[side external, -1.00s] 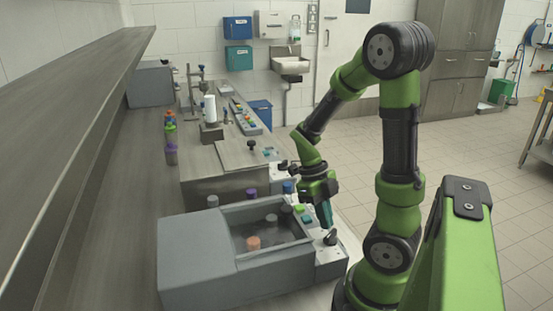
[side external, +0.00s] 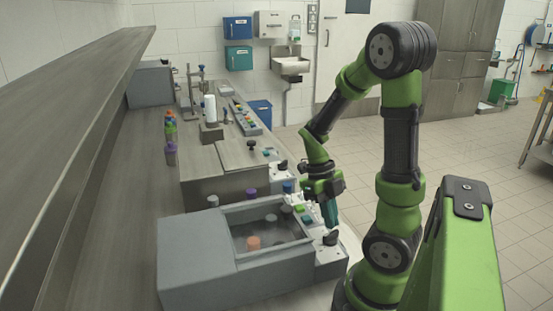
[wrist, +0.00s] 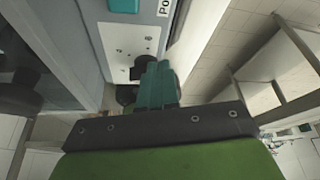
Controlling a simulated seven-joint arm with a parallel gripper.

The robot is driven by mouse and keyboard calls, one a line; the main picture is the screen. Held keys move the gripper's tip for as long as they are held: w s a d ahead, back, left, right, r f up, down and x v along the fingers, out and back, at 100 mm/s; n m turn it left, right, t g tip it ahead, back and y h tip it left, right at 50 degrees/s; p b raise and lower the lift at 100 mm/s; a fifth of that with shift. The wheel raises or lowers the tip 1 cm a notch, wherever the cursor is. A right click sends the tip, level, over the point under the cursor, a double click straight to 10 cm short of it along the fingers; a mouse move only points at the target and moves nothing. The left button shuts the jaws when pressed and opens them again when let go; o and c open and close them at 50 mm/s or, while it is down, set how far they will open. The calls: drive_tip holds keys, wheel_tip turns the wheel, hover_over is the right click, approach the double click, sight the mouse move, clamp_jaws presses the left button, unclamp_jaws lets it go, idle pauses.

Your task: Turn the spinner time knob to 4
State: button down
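The spinner is the grey machine (side external: 205,262) with a dark open well at the front of the side external view. A black knob (side external: 331,238) sits on the near end of its light control panel (side external: 328,257); I take it as the time knob. My gripper (side external: 333,226) points down just above this knob, its teal fingers together. In the wrist view, the fingers (wrist: 158,68) partly cover a black knob (wrist: 142,66) on the panel. I cannot tell whether they touch it. The dial numbers and the knob's setting are not readable.
Open floor lies to the right.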

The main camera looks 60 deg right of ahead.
drive_tip(key=shift+s+d, duration=0.15)
drive_tip(key=shift+s, duration=0.8)
idle(0.5)
drive_tip(key=shift+w, duration=0.1)
idle(0.5)
